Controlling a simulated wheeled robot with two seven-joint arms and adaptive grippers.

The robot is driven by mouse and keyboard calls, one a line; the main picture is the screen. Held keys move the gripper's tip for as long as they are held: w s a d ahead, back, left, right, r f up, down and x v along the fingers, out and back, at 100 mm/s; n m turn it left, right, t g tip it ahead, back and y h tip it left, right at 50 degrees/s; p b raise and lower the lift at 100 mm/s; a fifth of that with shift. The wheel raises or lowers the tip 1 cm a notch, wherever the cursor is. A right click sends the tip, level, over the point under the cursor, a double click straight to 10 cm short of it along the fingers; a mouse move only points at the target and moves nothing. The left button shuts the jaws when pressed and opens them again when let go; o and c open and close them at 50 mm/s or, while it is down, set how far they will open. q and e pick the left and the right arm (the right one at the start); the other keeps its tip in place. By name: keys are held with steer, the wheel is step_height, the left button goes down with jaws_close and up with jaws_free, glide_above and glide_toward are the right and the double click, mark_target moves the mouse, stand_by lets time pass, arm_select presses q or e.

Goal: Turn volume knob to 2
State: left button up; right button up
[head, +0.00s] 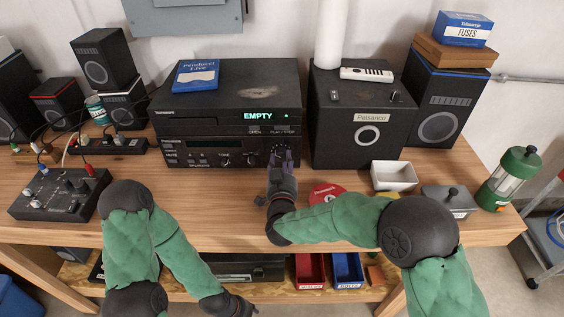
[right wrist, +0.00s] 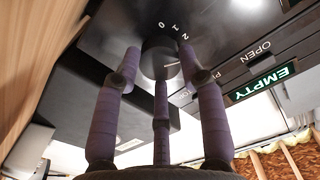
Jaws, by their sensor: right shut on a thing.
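The volume knob (right wrist: 158,60) is a dark round knob on the front of a black stereo unit (head: 225,125). In the right wrist view the marks 0, 1 and 2 (right wrist: 174,29) run beside it, and a pale line shows on the knob, pointing to the right of the picture. My right gripper (head: 280,152) is shut on the knob, with its purple fingers (right wrist: 160,75) around it. In the head view the gripper hides the knob. My left gripper (head: 240,307) is low at the bottom edge, away from the stereo, and its fingers are not clear.
The stereo display reads EMPTY (head: 258,116). A black Pelsance speaker box (head: 335,118) stands right of the stereo. A red disc (head: 327,193), a white dish (head: 393,175) and a grey lidded box (head: 450,198) lie near my right arm. A mixer (head: 58,195) sits at left.

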steer(key=shift+r, duration=0.15)
steer(key=o, duration=1.1)
steer(key=shift+o, duration=0.2)
steer(key=s, duration=1.2)
